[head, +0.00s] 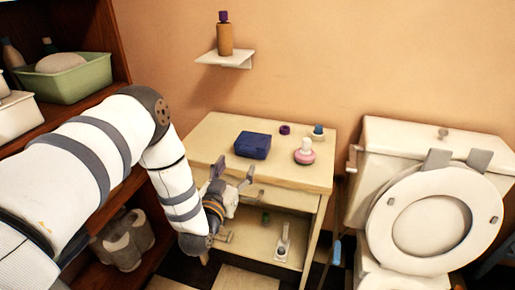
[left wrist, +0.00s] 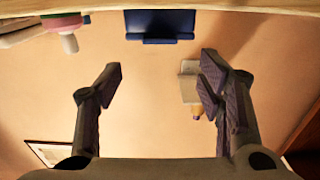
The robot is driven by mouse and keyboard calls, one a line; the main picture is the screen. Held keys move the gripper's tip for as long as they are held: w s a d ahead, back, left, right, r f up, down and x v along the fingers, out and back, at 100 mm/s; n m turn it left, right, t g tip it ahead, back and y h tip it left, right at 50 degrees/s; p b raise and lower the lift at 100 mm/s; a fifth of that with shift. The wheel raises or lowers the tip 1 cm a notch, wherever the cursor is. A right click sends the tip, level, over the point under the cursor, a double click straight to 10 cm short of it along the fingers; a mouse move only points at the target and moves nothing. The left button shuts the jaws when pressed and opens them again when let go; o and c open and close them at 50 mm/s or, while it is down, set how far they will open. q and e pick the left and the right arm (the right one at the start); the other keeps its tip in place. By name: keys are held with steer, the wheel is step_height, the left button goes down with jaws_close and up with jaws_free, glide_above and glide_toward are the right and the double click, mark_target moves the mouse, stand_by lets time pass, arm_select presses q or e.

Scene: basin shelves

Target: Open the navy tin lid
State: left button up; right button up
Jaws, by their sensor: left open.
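The navy tin (head: 252,145) is a dark blue box on top of the cream cabinet. Its lid looks closed in the head view. In the left wrist view, which looks upside down, the navy tin (left wrist: 160,25) is at the top centre with a thin ledge along one edge. My left gripper (head: 234,173) is at the cabinet's front edge, just in front of the tin and apart from it. In the left wrist view my left gripper (left wrist: 160,75) has its fingers wide apart with nothing between them. My right gripper is not in view.
A pink bottle (head: 304,155), a small purple item (head: 285,130) and a blue-capped jar (head: 318,132) stand right of the tin on the cabinet top (head: 212,139). A wall shelf (head: 228,60) holds a brown bottle. A toilet (head: 430,215) is at right, a brown shelf unit at left.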

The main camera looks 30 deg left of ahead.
mark_target(247, 150)
arm_select(q)
steer(key=x, duration=0.5)
steer(key=b+x, duration=0.1)
steer(key=x, duration=0.1)
steer(key=shift+w+a+f, duration=0.1)
steer(key=shift+w+f, duration=0.2)
steer(key=shift+w+a+r, duration=0.1)
steer(key=shift+w+r, duration=0.05)
steer(key=shift+w, duration=0.5)
jaws_close()
